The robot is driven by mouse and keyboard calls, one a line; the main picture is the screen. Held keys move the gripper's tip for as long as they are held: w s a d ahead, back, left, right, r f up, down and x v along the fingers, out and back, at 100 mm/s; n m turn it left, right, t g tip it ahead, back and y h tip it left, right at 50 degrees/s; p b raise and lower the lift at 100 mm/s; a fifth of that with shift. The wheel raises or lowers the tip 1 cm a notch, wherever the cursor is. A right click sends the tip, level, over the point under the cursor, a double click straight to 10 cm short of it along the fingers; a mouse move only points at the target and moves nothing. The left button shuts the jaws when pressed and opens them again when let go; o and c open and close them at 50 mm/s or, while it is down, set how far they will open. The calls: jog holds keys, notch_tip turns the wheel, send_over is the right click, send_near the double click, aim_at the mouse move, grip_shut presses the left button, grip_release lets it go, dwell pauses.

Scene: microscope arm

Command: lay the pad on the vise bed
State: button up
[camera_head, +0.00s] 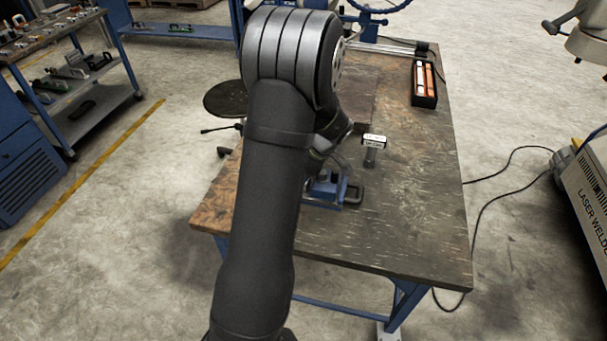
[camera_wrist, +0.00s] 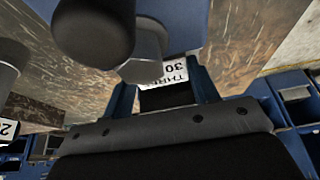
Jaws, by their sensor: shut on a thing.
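In the wrist view my gripper (camera_wrist: 164,95) has its two blue fingers shut on a dark block with a white lettered face, which I take as the pad (camera_wrist: 166,99). Only part of the pad shows. A blue surface (camera_wrist: 205,22), probably the vise, is close beyond it, and I cannot tell whether they touch. In the head view the blue vise (camera_head: 351,196) stands on the bench, with my arm's wrist over it. The arm hides part of the vise, its bed and my fingertips there.
A small labelled block on a dark post (camera_head: 374,143) stands behind the vise. A black box with orange and white bars (camera_head: 424,82) lies at the back right of the workbench (camera_head: 420,190). The bench's right side is clear. A dark rounded knob (camera_wrist: 95,28) is close in the wrist view.

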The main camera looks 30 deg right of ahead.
jog(key=o, duration=1.5)
jog(key=shift+c, duration=0.2)
jog(key=v, duration=1.2)
jog(key=shift+r, duration=0.1)
jog(key=x, duration=1.2)
jog(key=shift+a+f, duration=0.1)
jog(key=shift+f, duration=0.25)
notch_tip(320, 180, up, 3)
jog(key=shift+r, duration=0.7)
